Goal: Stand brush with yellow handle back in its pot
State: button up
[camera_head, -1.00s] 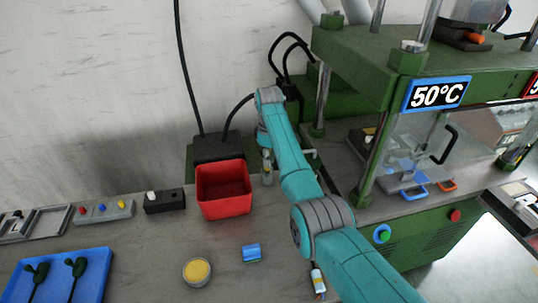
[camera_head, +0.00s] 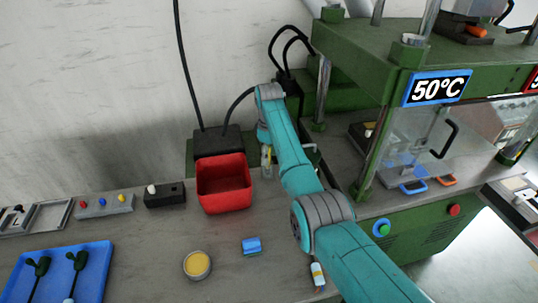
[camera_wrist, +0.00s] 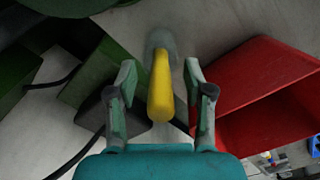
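The brush with the yellow handle (camera_wrist: 160,85) stands between the two fingers of my gripper (camera_wrist: 160,98) in the wrist view. Its far end is at a greyish pot (camera_wrist: 160,42). My gripper is open, with a gap visible on each side of the handle. In the head view the pot (camera_head: 267,171) stands on the bench just right of the red bin, with a bit of yellow handle (camera_head: 268,155) above it. My arm hides most of the gripper there. The bristles are not visible.
The red bin (camera_head: 224,188) is close beside the pot, and a dark box (camera_head: 218,143) with cables stands behind. The green press (camera_head: 376,160) is to the right. A yellow-filled round tin (camera_head: 197,265) and a blue block (camera_head: 251,246) lie in front.

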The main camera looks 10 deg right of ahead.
notch_tip(320, 180, up, 12)
dwell(0.7)
